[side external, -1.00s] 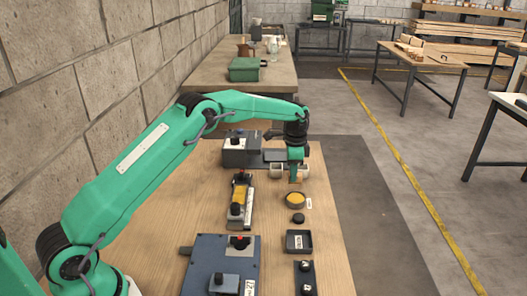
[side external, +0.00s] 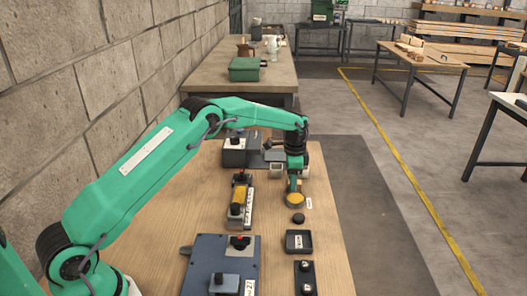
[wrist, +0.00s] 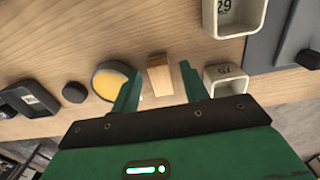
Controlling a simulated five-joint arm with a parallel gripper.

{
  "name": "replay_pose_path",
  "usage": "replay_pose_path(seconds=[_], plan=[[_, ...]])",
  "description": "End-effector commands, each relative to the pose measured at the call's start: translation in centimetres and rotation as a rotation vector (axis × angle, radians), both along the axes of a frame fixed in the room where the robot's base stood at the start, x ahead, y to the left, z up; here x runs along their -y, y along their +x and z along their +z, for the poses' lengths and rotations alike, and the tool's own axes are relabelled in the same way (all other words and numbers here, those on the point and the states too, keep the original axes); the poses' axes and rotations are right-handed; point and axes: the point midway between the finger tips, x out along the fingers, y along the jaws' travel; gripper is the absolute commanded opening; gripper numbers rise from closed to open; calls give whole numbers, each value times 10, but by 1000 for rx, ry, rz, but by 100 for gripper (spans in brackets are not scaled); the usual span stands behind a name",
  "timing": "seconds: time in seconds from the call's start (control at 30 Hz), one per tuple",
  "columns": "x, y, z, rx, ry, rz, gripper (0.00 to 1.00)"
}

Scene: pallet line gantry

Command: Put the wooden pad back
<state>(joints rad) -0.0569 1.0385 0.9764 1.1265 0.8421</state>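The wooden pad (wrist: 159,78) is a small light-brown block between the fingers of my gripper (wrist: 161,67) in the wrist view. A gap shows on each side of it. My gripper is open, with one green finger on either side of the block. In the side view my gripper (side external: 294,191) is low over the work table, by the round dish with a yellow inside (side external: 295,200). Only a sliver of the pad shows there, behind the fingers. Whether the pad stands on the table or leans is hard to tell.
The yellow dish (wrist: 115,82) is close to the left finger. A white tray (wrist: 228,80) is close to the right finger, and another white tray (wrist: 235,27) is beyond it.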

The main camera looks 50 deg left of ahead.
Motion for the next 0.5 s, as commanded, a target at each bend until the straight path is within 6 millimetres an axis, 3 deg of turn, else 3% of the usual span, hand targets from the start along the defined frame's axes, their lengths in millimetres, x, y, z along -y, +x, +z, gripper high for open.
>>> replay_pose_path(seconds=[0.27, 0.5], plan=[[0, 0, 4, 0, 0, 0, 45], [0, 0, 24, 3, 0, 0, 45]])
